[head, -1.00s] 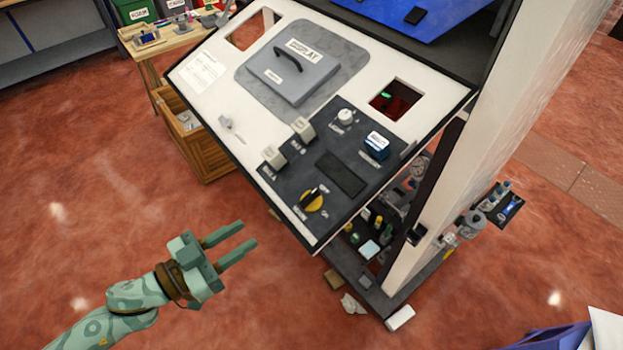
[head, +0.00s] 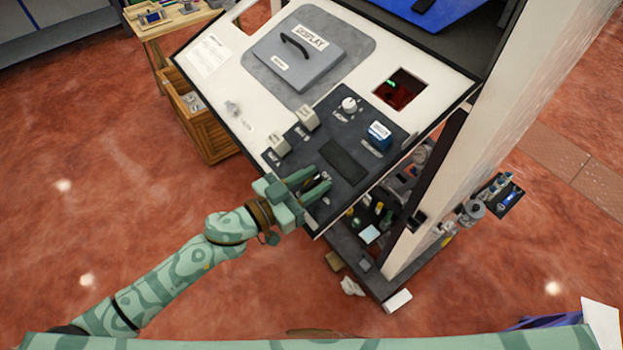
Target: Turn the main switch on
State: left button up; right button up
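The dark control panel (head: 335,128) is set in the sloping white console face. The main switch, a yellow round knob with a black handle in the earlier view, sits at the panel's lower corner and is now mostly hidden behind my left gripper. My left gripper (head: 321,179) reaches in from the lower left over that corner. Its two fingers are apart and lie over the switch's place. I cannot tell whether they touch the knob, or which way its handle points. My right gripper is not in view.
Two pale bin switches (head: 279,144), a white lamp knob (head: 349,104) and a blue labelled part (head: 379,131) share the panel. A grey display lid (head: 298,68) lies above. A pale upright post stands at the right.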

pick_arm(q)
jog(key=shift+d, duration=0.1)
grip_shut()
jog(key=shift+m+g, duration=0.3)
jog(key=m+g+h, duration=0.2)
jog(key=m+g, duration=0.4)
jog(key=shift+g+h+b, duration=0.3)
jog(key=shift+b, duration=0.05)
jog(key=shift+s+m+g+b, duration=0.1)
jog(key=shift+m+g+b, duration=1.2)
jog(key=shift+m+g, duration=1.05)
jog(key=shift+g, duration=0.25)
